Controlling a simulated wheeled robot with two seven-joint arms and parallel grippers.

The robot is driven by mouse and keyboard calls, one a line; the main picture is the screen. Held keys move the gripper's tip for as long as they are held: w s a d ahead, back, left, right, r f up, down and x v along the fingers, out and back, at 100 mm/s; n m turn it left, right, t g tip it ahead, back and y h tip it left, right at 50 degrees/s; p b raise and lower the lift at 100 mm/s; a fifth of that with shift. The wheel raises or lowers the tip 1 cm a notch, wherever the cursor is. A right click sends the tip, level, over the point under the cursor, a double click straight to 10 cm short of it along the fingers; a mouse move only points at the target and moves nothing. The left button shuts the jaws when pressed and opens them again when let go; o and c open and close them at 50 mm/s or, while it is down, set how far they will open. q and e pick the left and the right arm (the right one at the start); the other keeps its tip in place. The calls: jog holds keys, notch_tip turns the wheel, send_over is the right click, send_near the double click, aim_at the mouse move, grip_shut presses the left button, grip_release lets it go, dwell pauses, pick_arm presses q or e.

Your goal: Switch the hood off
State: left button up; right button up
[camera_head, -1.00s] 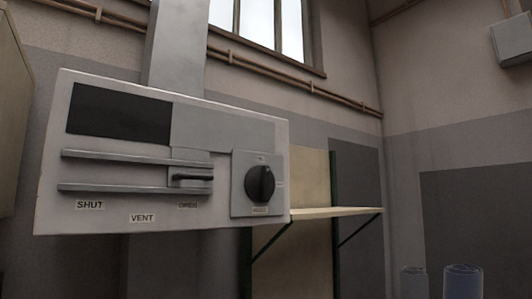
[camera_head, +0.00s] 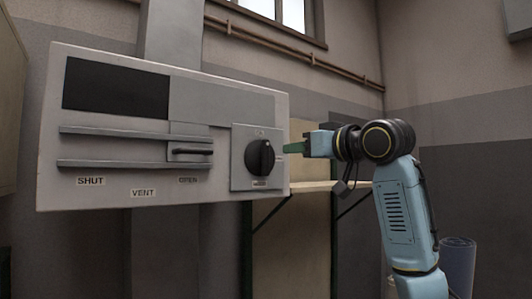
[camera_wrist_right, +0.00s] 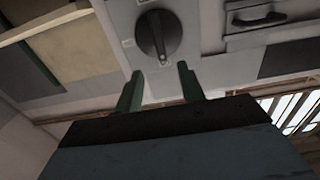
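The hood's white front panel (camera_head: 110,188) fills the left of the head view. A black rotary knob (camera_head: 260,157) sits on a grey plate (camera_head: 240,178) at its right end; its pointer stands about upright. The knob also shows in the right wrist view (camera_wrist_right: 158,35). My right gripper (camera_head: 290,148) is just right of the knob, pointing left at it. In the right wrist view its two green fingers (camera_wrist_right: 160,88) are apart with nothing between them, and the knob lies beyond the tips. The left gripper is not in view.
A sliding handle (camera_head: 192,151) on two rails stands at the OPEN label (camera_head: 188,180), with SHUT (camera_head: 91,181) at the left. A shelf (camera_head: 318,187) is behind my right arm. A blue roll (camera_head: 458,262) stands at the lower right.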

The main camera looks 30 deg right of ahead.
aim_at(267, 152)
jog(key=w+p, duration=0.1)
jog(key=w, duration=0.3)
jog(key=w+p, duration=0.2)
jog(key=w, duration=0.2)
jog(key=w+a+p, duration=0.1)
jog(key=w+p, duration=0.1)
jog(key=w, duration=0.2)
jog(key=shift+w+r, duration=0.2)
jog(key=shift+w+f, duration=0.1)
jog(key=shift+w, duration=0.35)
grip_shut()
